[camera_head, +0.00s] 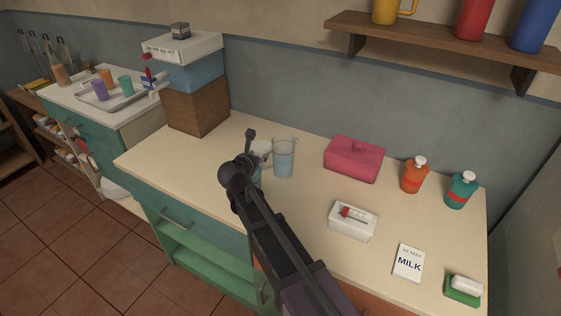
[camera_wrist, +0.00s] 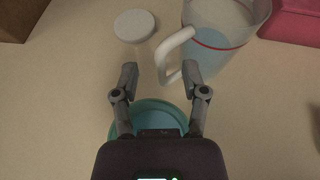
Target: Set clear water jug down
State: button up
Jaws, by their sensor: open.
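The clear water jug (camera_head: 284,160) stands upright on the counter (camera_head: 310,205), with bluish water inside. In the wrist view the jug (camera_wrist: 228,42) shows a red line around it and a white handle (camera_wrist: 170,50) on its left side. My gripper (camera_wrist: 160,74) is open, with nothing held between its fingers. Its fingertips are close to the handle, and the right one overlaps the handle's lower part in the picture. In the head view my gripper (camera_head: 251,147) is just left of the jug, partly hidden by my arm.
A white round disc (camera_wrist: 134,25) lies left of the handle. A teal round item (camera_wrist: 158,113) sits under my gripper. The front left counter is clear.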

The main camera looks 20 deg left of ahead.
jog(key=shift+b+x, duration=0.35)
jog(key=shift+x, duration=1)
grip_shut()
